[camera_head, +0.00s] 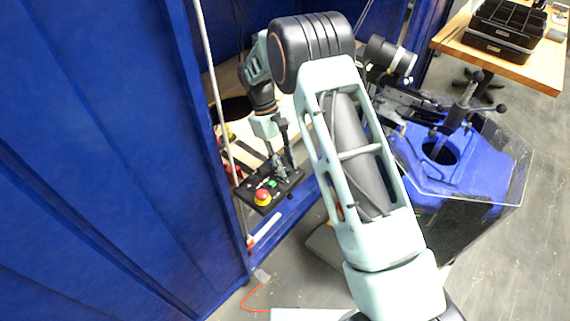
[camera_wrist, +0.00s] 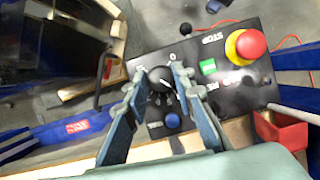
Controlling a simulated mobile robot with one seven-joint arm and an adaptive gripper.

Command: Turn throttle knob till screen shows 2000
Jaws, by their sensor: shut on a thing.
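The black throttle knob (camera_wrist: 160,77) sits on the black control box (camera_wrist: 262,92), with white markings around it. My gripper (camera_wrist: 158,82) is over the box in the wrist view, with one finger on each side of the knob, closed on it. In the head view my gripper (camera_head: 280,165) reaches down onto the control box (camera_head: 287,187) inside the blue enclosure; the knob is hidden there by the fingers. I can make out no screen with a readable number in either view.
The box also carries a red stop button (camera_wrist: 250,44) on a yellow base, a green switch (camera_wrist: 208,66) and a blue button (camera_wrist: 172,121). A red bin (camera_wrist: 285,131) is beside it. A blue tank (camera_head: 460,165) with clear walls stands at right in the head view.

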